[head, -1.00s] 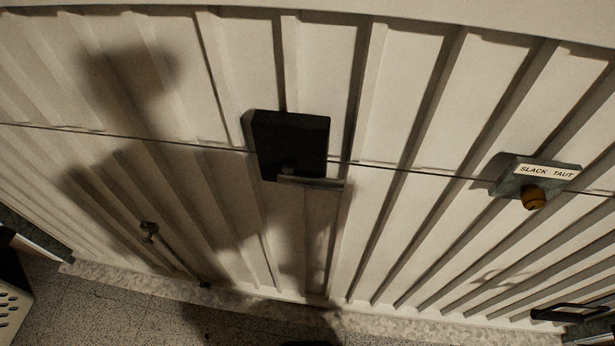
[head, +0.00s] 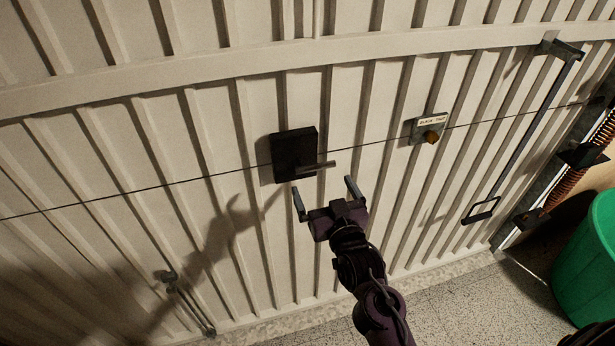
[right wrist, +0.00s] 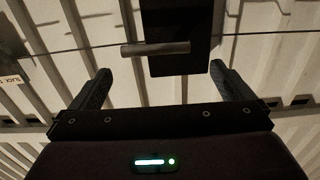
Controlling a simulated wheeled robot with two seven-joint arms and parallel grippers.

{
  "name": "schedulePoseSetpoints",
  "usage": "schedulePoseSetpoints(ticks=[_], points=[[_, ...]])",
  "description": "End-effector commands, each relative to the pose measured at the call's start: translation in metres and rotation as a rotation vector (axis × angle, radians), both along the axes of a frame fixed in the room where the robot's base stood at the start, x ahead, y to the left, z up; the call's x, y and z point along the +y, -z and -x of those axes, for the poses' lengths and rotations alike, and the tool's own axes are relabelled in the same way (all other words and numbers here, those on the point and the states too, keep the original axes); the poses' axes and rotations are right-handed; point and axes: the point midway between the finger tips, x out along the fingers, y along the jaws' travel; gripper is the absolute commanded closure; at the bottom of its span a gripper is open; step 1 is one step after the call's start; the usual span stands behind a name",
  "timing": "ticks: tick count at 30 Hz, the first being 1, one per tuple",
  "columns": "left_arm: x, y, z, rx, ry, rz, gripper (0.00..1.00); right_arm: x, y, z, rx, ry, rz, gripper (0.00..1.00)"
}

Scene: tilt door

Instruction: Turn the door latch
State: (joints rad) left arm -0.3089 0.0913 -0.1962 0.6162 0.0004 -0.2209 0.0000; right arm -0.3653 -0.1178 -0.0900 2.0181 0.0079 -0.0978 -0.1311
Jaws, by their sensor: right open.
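The door latch is a black square plate (head: 291,157) with a grey bar handle (head: 317,167) that lies about level and points right in the head view. In the right wrist view the latch plate (right wrist: 176,62) is upside down, and its handle (right wrist: 156,48) lies level ahead of the fingers. My right gripper (head: 325,188) is open and empty, just below the handle, with its fingers apart on either side. The fingers also show in the right wrist view (right wrist: 158,80); no contact with the handle shows. My left gripper is not in view.
The ribbed cream tilt door (head: 230,110) fills the view, with a thin cable across it. A SLACK/TAUT plate with a brass knob (head: 431,136) sits right of the latch. A pull handle (head: 481,210), a coil spring (head: 598,140) and a green bin (head: 588,258) are at right.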

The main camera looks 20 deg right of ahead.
Motion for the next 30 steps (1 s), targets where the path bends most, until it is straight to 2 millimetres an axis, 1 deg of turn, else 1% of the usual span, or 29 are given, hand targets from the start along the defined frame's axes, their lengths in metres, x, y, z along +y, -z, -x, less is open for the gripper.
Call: schedulePoseSetpoints(ticks=[1, 5, 7, 11, 16, 21, 28, 30], points=[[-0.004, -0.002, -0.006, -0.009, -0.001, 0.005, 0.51, -0.001, -0.006, -0.002, -0.009, 0.003, 0.0, 0.0], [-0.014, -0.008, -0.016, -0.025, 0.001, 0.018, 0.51, -0.001, -0.008, -0.016, -0.012, 0.003, 0.001, 0.0], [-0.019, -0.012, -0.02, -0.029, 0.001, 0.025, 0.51, 0.0, -0.009, -0.027, -0.012, 0.003, 0.0, 0.0], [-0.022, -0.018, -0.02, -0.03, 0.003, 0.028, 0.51, 0.001, -0.009, -0.048, -0.012, 0.002, 0.0, 0.0], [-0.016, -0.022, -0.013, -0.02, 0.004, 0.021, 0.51, 0.001, -0.007, -0.069, -0.01, 0.002, 0.0, 0.0], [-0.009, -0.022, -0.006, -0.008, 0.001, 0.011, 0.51, 0.001, -0.005, -0.077, -0.009, 0.002, 0.0, 0.0], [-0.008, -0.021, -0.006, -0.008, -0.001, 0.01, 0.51, 0.002, -0.005, -0.077, -0.008, 0.002, 0.0, 0.0], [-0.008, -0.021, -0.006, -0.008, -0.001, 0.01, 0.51, 0.002, -0.005, -0.077, -0.008, 0.002, 0.0, 0.09]])
